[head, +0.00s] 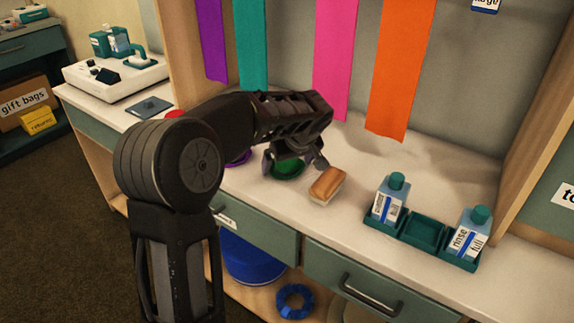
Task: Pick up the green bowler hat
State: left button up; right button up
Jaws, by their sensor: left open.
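The green bowler hat (287,171) sits on the white counter, partly hidden behind my left gripper. My left gripper (294,162) is open and empty, pointing down with its fingers over the hat in the picture. I cannot tell whether the fingers touch the hat. My left arm covers part of the counter to the hat's left. My right gripper is not in view.
A brown-topped brush (328,183) lies close to the hat's right. A purple item (240,158) and a red item (175,113) show around my arm. A teal tray (424,233) holds two bottles. Coloured strips, including an orange one (400,65), hang behind.

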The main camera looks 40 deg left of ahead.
pick_arm(q)
jog(key=shift+c, duration=0.3)
jog(key=c, duration=1.1)
notch_tip(320, 180, up, 10)
jog(key=shift+r+p, duration=0.1)
jog(key=shift+p, duration=0.45)
dwell(0.3)
